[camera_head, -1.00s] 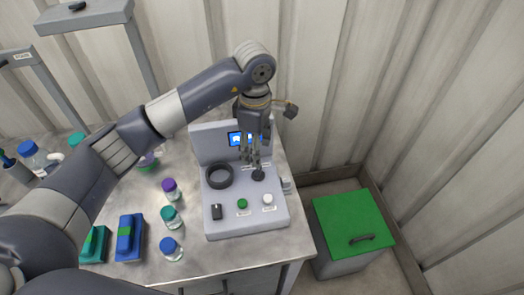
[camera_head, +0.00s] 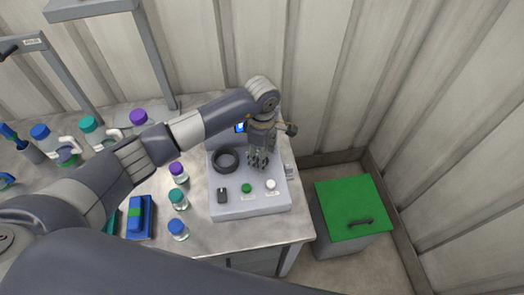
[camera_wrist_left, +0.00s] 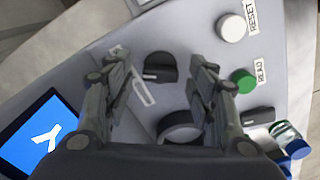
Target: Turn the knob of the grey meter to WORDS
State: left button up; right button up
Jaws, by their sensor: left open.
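The grey meter (camera_head: 222,208) stands on the table, with a sloped front panel and an upright screen back. In the left wrist view its black knob (camera_wrist_left: 160,67) lies between the spread fingers of my left gripper (camera_wrist_left: 163,72), with space on both sides. Its label is too small to read. The blue screen (camera_wrist_left: 38,135) shows a white symbol. A green READ button (camera_wrist_left: 243,80) and a white RESET button (camera_wrist_left: 231,27) sit beside the knob. In the head view my left gripper (camera_head: 258,165) points down over the panel and hides the knob. My right gripper is not in view.
A black ring (camera_head: 226,160) and a black switch (camera_head: 222,195) are on the panel. Small capped bottles (camera_head: 178,200) and a blue case (camera_head: 140,217) stand left of the meter. A green-lidded bin (camera_head: 352,208) is on the floor at right.

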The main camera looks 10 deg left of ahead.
pick_arm(q)
jog(key=shift+c, duration=0.8)
jog(key=c, duration=0.9)
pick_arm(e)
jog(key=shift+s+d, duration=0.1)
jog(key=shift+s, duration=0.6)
